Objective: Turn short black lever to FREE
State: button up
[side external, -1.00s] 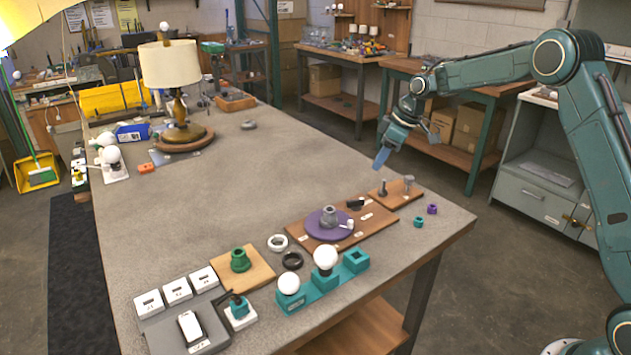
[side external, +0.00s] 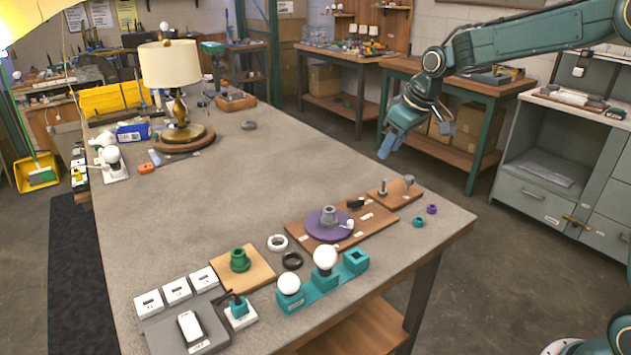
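The short black lever (side external: 355,203) is on a brown wooden board (side external: 379,220), beside a purple disc (side external: 320,235) with a grey hub and a white knob. Small white labels lie on the board, but their lettering is too small to read, so I cannot tell which one says FREE or where the lever points. My gripper (side external: 417,146) is open and empty. It is in the air beyond the table's far right edge, above and to the right of the lever, well apart from it.
A smaller board with metal posts (side external: 383,188) stands just right of the lever. Purple (side external: 432,209) and teal (side external: 418,222) rings lie near the edge. Teal sockets with white bulbs (side external: 325,257) stand in front. A lamp (side external: 171,65) stands at the back left. The middle tabletop is clear.

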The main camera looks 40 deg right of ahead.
jog(key=s+a+r+m, duration=0.1)
jog(key=s+r+m, duration=0.1)
jog(key=s, duration=0.3)
jog(key=shift+a+r+h, duration=0.35)
jog(key=shift+h, duration=0.05)
jog(key=shift+s, duration=0.1)
jog(key=shift+o, duration=0.3)
jog(key=o, duration=0.7)
jog(key=shift+f, duration=0.1)
jog(key=shift+o, duration=0.2)
jog(key=shift+w+f, duration=0.2)
jog(key=shift+w, duration=0.25)
jog(key=m+h, duration=0.2)
jog(key=m, duration=0.3)
send_near(356, 200)
jog(key=v, duration=0.5)
jog(key=shift+w+d+r, duration=0.25)
jog(key=shift+f, duration=0.15)
jog(key=shift+x, duration=6.75)
jog(key=shift+s+a+f, duration=0.1)
jog(key=shift+s+a, duration=0.05)
